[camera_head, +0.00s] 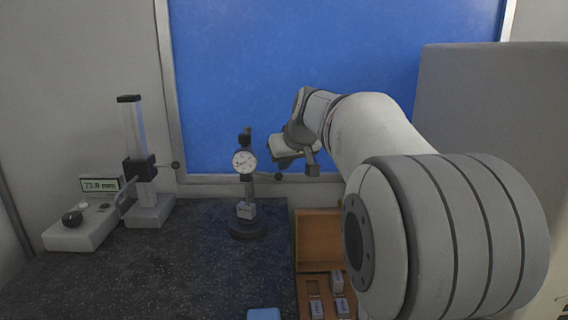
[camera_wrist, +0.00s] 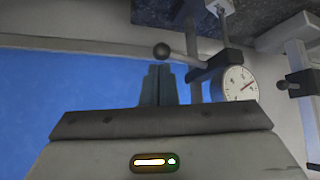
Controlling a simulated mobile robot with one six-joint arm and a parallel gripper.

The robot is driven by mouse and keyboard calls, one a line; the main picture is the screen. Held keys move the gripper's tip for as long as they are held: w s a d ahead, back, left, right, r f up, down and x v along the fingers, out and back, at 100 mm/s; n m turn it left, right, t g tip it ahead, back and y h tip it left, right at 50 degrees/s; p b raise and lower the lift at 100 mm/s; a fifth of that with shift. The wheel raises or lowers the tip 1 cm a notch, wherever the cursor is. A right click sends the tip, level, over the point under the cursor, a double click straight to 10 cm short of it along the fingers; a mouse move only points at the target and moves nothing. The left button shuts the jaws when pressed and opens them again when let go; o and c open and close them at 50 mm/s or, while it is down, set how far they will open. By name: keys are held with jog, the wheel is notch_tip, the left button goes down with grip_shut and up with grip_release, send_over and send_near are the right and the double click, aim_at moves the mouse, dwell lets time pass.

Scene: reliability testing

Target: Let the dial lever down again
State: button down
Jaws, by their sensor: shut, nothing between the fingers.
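The dial gauge (camera_head: 244,161) stands upright on its round-based stand, with a small grey block (camera_head: 246,211) under it. Its lever ends in a dark ball knob (camera_head: 278,176) to the right of the dial. In the wrist view, which looks upside down, the dial (camera_wrist: 234,84) is right of centre and the lever knob (camera_wrist: 162,50) shows just past my fingertips. My gripper (camera_wrist: 160,68) is shut and empty, its fingers together close to the knob. I cannot tell whether they touch it. In the head view my fingertips are hard to make out.
A height gauge (camera_head: 133,150) with its own side knob stands at the left, next to a digital readout box (camera_head: 85,225). An open orange case (camera_head: 318,240) with several grey blocks lies at the right of the dark table (camera_head: 180,280). A blue item (camera_head: 264,314) is at the front.

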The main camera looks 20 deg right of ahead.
jog(key=s+d+r+b, duration=0.1)
jog(key=s+d+r, duration=0.2)
jog(key=s+r, duration=0.4)
jog(key=s, duration=0.3)
jog(key=shift+s+r, duration=0.25)
jog(key=shift+s, duration=0.15)
